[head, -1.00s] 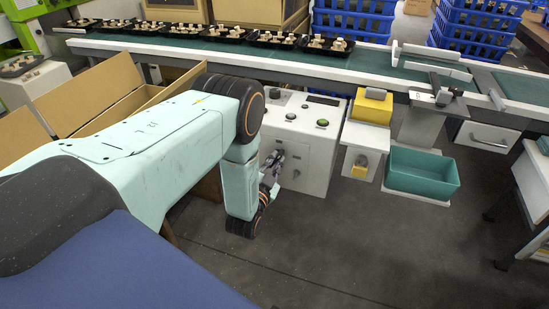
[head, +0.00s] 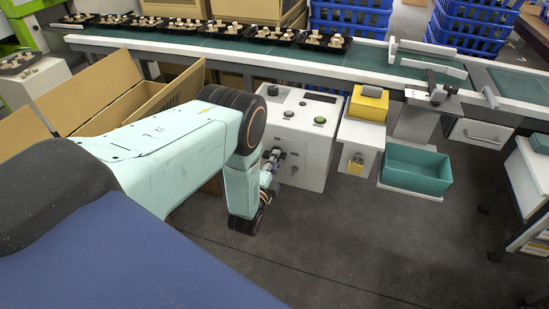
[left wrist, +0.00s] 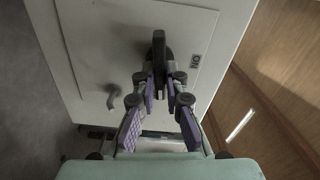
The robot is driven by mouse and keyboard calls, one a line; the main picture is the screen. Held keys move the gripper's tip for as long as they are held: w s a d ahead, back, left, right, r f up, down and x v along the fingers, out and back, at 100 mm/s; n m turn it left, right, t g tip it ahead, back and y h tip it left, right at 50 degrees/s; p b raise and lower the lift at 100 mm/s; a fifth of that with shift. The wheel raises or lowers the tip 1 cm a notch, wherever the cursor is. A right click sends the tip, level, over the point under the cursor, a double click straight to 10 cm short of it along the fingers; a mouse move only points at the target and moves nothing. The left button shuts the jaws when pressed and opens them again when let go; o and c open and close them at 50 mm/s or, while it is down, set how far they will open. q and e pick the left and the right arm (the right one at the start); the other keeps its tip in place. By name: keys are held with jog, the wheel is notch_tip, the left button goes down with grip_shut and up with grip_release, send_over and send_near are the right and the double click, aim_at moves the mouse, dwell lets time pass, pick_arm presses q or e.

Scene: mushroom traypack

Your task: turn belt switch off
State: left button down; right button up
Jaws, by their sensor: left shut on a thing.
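The belt switch is a dark handle (left wrist: 158,48) on the face of a pale grey control box. In the left wrist view an "ON" label (left wrist: 195,61) is beside it, to the right. My left gripper (left wrist: 160,88) is shut on the handle, with a finger on each side of its lower end. In the head view my left gripper (head: 271,160) is at the front face of the control box (head: 313,166), below its sloped button panel. The handle is mostly hidden there by the gripper. My right gripper is not in view.
The green conveyor belt (head: 370,58) runs behind the box and carries several black trays of mushrooms. A yellow-topped unit (head: 368,104) and a teal bin (head: 418,168) stand to the right. Open cardboard (head: 110,88) is at the left. The floor (head: 350,235) in front is clear.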

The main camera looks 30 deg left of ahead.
pick_arm(q)
jog(key=shift+m, duration=0.8)
jog(key=c, duration=1.4)
grip_release()
jog(key=shift+s, duration=0.1)
jog(key=v, duration=1.2)
jog(key=shift+f, duration=0.1)
